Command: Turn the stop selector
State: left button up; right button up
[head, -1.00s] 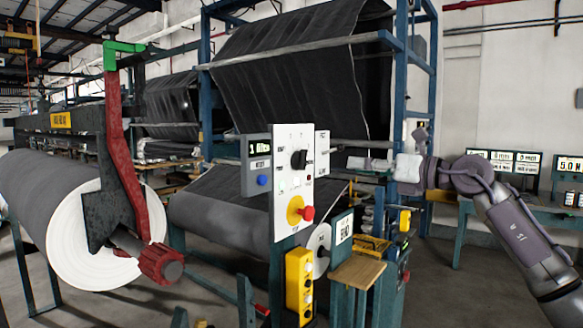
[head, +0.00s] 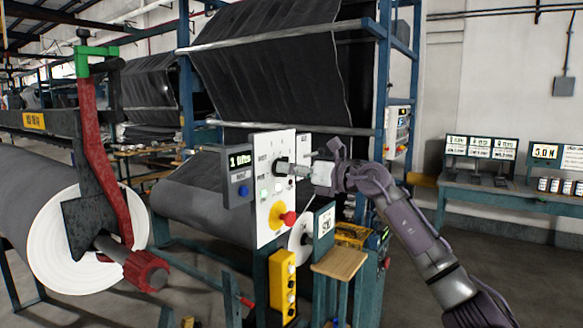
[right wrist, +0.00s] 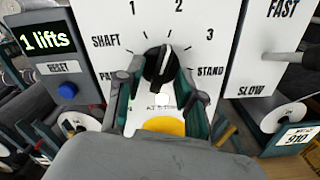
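The stop selector is a black rotary knob (right wrist: 160,65) on a white panel (head: 263,222). In the right wrist view its white mark points up, near the 2; 1, 3, SHAFT and STAND are printed around it. In the head view the knob (head: 278,168) is partly covered by my right gripper (head: 292,170), which reaches in from the right. In the right wrist view the right gripper's fingers (right wrist: 160,78) stand on both sides of the knob, with thin gaps showing, so it looks open around it. My left gripper is out of view.
A display reading "1 lifts" (head: 240,160) and a blue RESET button (head: 243,191) are left of the panel. A red knob on a yellow base (head: 288,218) sits below the selector. A yellow button box (head: 282,285) and wooden shelf (head: 338,264) are lower. Large grey rolls stand left.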

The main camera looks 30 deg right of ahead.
grip_shut()
dwell(0.3)
jog(key=shift+m+p, duration=3.2)
jog(key=shift+m, duration=0.8)
grip_release()
